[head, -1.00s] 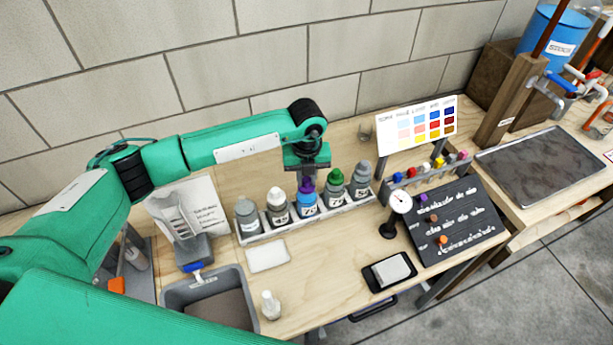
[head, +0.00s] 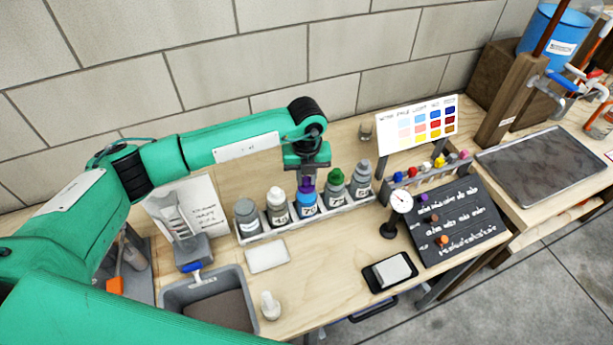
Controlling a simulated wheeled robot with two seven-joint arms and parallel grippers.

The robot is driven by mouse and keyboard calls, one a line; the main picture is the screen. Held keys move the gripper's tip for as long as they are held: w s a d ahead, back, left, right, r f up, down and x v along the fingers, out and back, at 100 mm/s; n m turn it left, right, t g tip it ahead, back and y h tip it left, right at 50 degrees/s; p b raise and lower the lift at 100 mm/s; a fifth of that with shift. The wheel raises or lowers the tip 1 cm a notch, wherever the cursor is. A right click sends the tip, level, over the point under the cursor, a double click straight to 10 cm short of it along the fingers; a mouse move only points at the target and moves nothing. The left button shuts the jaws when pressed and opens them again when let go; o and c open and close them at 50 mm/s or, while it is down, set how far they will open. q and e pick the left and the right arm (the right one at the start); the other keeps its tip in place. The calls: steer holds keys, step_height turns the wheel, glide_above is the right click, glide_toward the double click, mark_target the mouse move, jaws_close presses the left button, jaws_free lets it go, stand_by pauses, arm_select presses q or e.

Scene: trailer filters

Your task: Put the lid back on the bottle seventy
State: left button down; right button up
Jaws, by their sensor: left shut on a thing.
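Bottle seventy appears to be the blue bottle (head: 306,204) in the middle of the white rack, standing upright; its label is too small to read surely. A purple lid (head: 306,186) sits at its top, right over the neck. My left gripper (head: 307,176) points down from above and is shut on the purple lid. Lid and bottle look in line and touching or nearly so; I cannot tell whether the lid is seated. My right gripper is out of view.
The white rack (head: 268,237) also holds a grey bottle (head: 247,217), a white-capped bottle (head: 277,207), a green-capped bottle (head: 334,189) and another grey bottle (head: 361,180). A dial gauge (head: 401,202) stands to the right. A white pad (head: 268,256) lies in front, with bare table around it.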

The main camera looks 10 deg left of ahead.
arm_select(q)
steer(key=shift+f, duration=0.15)
stand_by(0.8)
steer(key=shift+b, duration=0.45)
stand_by(0.4)
steer(key=c, duration=0.7)
jaws_free()
steer(key=shift+r+p, duration=0.3)
steer(key=shift+r, duration=0.3)
steer(key=shift+r+p, duration=1.3)
steer(key=shift+r, duration=1.6)
